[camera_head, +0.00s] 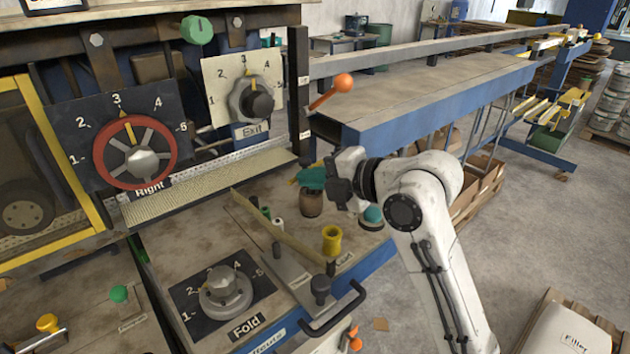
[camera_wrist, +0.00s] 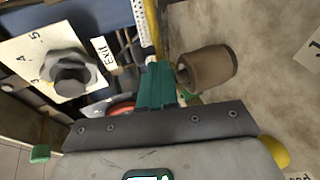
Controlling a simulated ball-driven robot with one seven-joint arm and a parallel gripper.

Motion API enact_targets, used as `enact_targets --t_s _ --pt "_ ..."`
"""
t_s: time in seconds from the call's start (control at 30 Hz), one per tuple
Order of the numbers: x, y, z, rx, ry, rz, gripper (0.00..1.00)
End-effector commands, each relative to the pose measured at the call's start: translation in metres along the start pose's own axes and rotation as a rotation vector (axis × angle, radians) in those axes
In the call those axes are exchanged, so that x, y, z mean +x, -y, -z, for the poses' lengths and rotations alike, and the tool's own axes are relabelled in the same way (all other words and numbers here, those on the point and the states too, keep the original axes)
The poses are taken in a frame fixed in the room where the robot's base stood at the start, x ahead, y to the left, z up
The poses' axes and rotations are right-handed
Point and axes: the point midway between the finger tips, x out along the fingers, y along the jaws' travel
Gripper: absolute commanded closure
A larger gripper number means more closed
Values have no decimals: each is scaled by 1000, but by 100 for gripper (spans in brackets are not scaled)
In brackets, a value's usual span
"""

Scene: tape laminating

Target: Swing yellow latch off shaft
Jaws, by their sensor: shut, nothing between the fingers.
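My gripper (camera_head: 300,177) has teal fingers, pressed together and empty, over the back part of the machine top. A small yellow piece, likely the yellow latch (camera_head: 293,181), shows right at the fingertips. In the wrist view, my gripper (camera_wrist: 156,68) points at a narrow yellow strip (camera_wrist: 155,32) beside a pale perforated bar (camera_wrist: 142,20). The fingertips are close to the strip; I cannot tell whether they touch. The shaft cannot be made out clearly; the fingers hide part of this spot. A brown cylinder (camera_head: 311,203) stands just below my gripper and also shows in the wrist view (camera_wrist: 208,68).
The Exit dial (camera_head: 250,98) and an orange-knobbed lever (camera_head: 332,91) stand behind my gripper. The red Right dial (camera_head: 135,151) is at left. A yellow spool (camera_head: 331,240) and black handle (camera_head: 335,310) are in front. A blue-sided conveyor (camera_head: 430,95) runs behind.

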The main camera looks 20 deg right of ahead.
Motion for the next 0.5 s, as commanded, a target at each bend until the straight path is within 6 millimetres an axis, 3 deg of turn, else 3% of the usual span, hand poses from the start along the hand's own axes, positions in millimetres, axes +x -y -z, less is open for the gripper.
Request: enact_targets --t_s 0.27,0.5 --pt "15 -1 6 -2 2 1 100" --pt "26 -7 6 43 125 0 100"
